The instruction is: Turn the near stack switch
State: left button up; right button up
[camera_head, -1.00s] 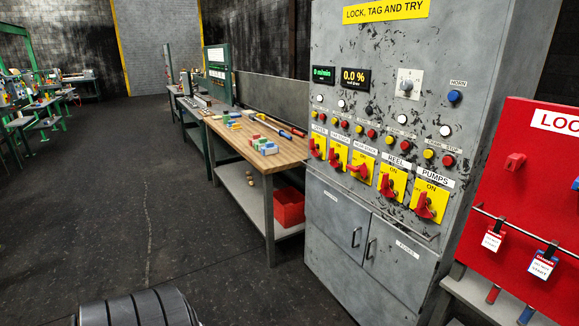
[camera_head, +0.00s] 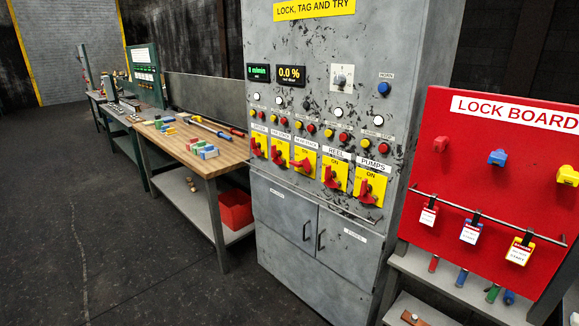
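A grey control cabinet (camera_head: 330,225) stands in the middle of the view. Across its front runs a row of yellow plates with red rotary handles. The middle plate, whose small label seems to read near stack, carries the near stack switch (camera_head: 303,165). Its red handle lies closer to sideways than the others. The reel switch (camera_head: 333,178) and pumps switch (camera_head: 369,192) to its right have handles standing more upright, with ON printed above. Neither of my grippers is in view.
A red lock board (camera_head: 470,255) with hanging tags stands right of the cabinet, over a grey shelf. A wooden-topped workbench (camera_head: 213,165) with small blocks and tools stands left, with a red bin (camera_head: 235,210) below. The dark floor (camera_head: 60,220) at left is clear.

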aim_at(306, 164)
jog(key=z, duration=0.05)
jog(key=i, duration=0.85)
jog(key=z, duration=0.5)
jog(key=i, duration=1.05)
jog(key=z, duration=0.3)
